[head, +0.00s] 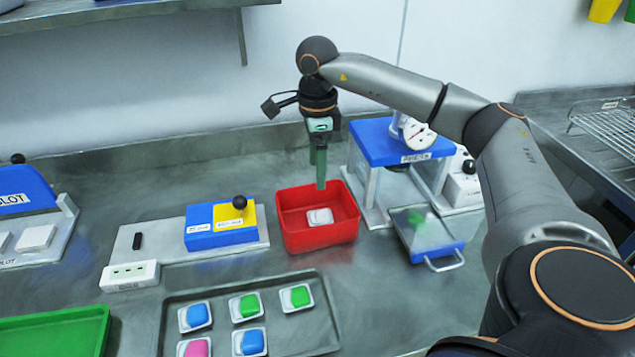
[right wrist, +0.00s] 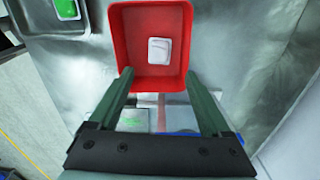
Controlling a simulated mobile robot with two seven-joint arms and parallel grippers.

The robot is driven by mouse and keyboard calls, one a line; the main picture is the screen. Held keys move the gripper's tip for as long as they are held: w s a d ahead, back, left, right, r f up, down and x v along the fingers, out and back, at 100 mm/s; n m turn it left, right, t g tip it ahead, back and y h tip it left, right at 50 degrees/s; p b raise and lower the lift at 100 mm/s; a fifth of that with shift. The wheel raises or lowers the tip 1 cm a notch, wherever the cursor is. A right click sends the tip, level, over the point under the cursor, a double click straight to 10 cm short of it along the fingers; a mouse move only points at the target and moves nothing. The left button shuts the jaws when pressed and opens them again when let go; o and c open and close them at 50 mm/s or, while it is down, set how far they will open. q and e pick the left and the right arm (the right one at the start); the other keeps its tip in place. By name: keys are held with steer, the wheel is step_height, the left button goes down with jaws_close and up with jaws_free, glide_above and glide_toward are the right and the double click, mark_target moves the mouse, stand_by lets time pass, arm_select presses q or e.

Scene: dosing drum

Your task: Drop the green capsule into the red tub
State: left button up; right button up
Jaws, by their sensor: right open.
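The red tub (head: 291,238) stands in the middle of the counter. My right gripper (head: 318,172) points down over its back part, with green fingers; in the right wrist view the fingers (right wrist: 158,76) are apart with nothing between them. A small white piece (head: 320,217) lies on the tub floor, also seen in the right wrist view (right wrist: 158,51); no green shows on it. Two green capsules in white cups, one (head: 249,306) left and one (head: 300,296) right, sit in the grey tray. My left gripper is out of view.
The grey tray (head: 172,333) also holds blue and pink capsules. A blue press (head: 385,143) stands right of the tub, with a blue-edged drawer (head: 440,254) and a blurred green patch on it. A blue-yellow block (head: 215,238) is left; a green tray (head: 60,330) is front left.

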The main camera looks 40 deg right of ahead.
step_height(320, 180, up, 12)
steer(key=p, duration=0.1)
steer(key=shift+f, duration=0.2)
steer(key=shift+s+f, duration=0.1)
stand_by(0.4)
